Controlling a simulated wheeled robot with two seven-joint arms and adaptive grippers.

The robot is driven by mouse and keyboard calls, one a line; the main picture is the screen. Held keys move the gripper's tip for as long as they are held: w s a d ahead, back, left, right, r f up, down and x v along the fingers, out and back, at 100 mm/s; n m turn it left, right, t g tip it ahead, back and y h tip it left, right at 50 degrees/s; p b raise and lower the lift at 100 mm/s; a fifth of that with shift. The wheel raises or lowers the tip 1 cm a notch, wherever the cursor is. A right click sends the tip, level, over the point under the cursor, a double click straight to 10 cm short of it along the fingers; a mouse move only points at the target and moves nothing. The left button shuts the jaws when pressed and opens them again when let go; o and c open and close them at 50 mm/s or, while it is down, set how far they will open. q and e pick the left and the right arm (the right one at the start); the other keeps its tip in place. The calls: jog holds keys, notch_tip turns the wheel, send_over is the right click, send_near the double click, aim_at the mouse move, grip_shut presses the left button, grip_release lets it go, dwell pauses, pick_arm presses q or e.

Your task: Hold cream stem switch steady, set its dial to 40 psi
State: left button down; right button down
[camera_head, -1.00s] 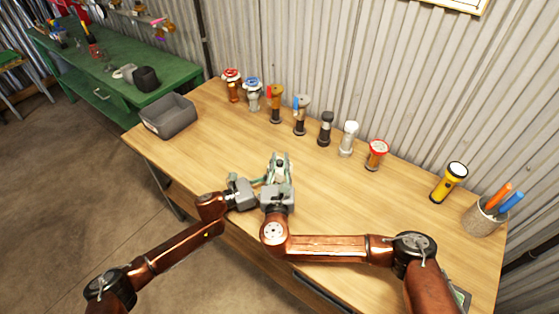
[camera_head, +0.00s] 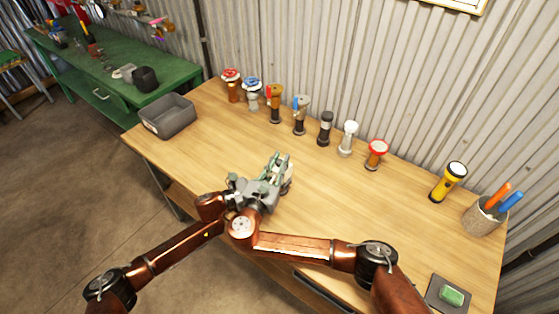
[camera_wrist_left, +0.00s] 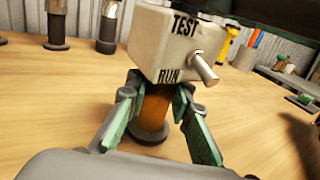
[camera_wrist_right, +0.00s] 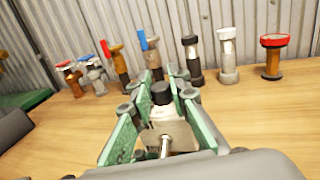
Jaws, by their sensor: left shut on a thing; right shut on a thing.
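The cream stem switch (camera_wrist_left: 170,42) stands upright on the table. In the left wrist view its boxy head bears TEST and RUN marks and a metal lever (camera_wrist_left: 204,68), above an orange-brown stem (camera_wrist_left: 154,105). My left gripper (camera_wrist_left: 156,98) is shut around this stem, below the head. In the right wrist view a black knob (camera_wrist_right: 161,93) tops the switch, and my right gripper (camera_wrist_right: 165,88) is shut on it from above. No dial scale is readable. In the head view the right gripper (camera_head: 276,167) hides most of the switch and the left fingers.
Several valve-like fittings stand in a row along the back, from a red-topped one (camera_head: 232,84) to another (camera_head: 376,154). A grey bin (camera_head: 168,116) is at left. A yellow flashlight (camera_head: 449,182), a pen cup (camera_head: 484,214) and a tray (camera_head: 436,296) are at right. The table's middle right is clear.

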jog(key=c, duration=1.8)
grip_release()
pick_arm(q)
jog(key=shift+r, duration=0.1)
pick_arm(e)
jog(key=v, duration=1.2)
pick_arm(q)
jog(key=c, duration=1.6)
grip_release()
